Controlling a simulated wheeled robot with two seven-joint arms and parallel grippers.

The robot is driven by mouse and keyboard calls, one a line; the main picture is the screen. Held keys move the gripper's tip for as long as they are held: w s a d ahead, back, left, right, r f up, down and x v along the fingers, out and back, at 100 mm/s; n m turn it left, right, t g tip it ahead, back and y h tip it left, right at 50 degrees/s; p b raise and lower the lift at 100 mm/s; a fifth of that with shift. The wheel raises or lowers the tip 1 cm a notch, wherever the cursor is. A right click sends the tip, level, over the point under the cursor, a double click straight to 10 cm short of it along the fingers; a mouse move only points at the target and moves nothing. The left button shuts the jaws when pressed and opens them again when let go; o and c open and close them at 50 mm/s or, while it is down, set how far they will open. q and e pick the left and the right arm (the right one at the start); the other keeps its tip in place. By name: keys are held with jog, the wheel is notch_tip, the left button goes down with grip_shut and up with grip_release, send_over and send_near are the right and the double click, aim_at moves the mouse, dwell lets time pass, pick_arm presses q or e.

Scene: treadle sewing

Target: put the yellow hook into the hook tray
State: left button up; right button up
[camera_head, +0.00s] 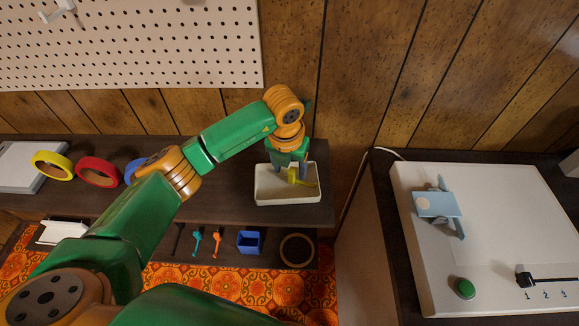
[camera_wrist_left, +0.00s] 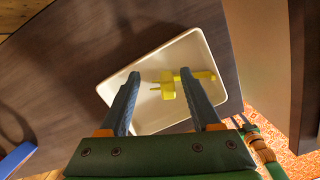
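The yellow hook (camera_wrist_left: 168,86) is in the white hook tray (camera_wrist_left: 152,128), between my left fingers in the left wrist view; its stem reaches right, past the right finger. In the head view the hook (camera_head: 293,175) shows at my left fingertips, over the tray (camera_head: 265,197). I cannot tell whether it rests fully on the tray floor. My left gripper (camera_head: 291,167) points down into the tray. In the left wrist view its fingers (camera_wrist_left: 160,76) are spread wide, with gaps beside the hook's block.
The tray stands at the right end of a dark shelf. Yellow (camera_head: 52,166), red (camera_head: 98,171) and blue (camera_head: 134,171) rings lie to the left. A blue box (camera_head: 249,242) and small hooks sit below. A white-topped unit (camera_head: 500,235) stands right; a pegboard (camera_head: 130,40) hangs behind.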

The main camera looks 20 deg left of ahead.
pick_arm(q)
jog(key=shift+r, duration=0.35)
notch_tip(320, 180, up, 12)
jog(key=s, duration=0.1)
jog(key=shift+s+f+b, duration=0.2)
jog(key=shift+s+b, duration=0.15)
jog(key=shift+b, duration=0.1)
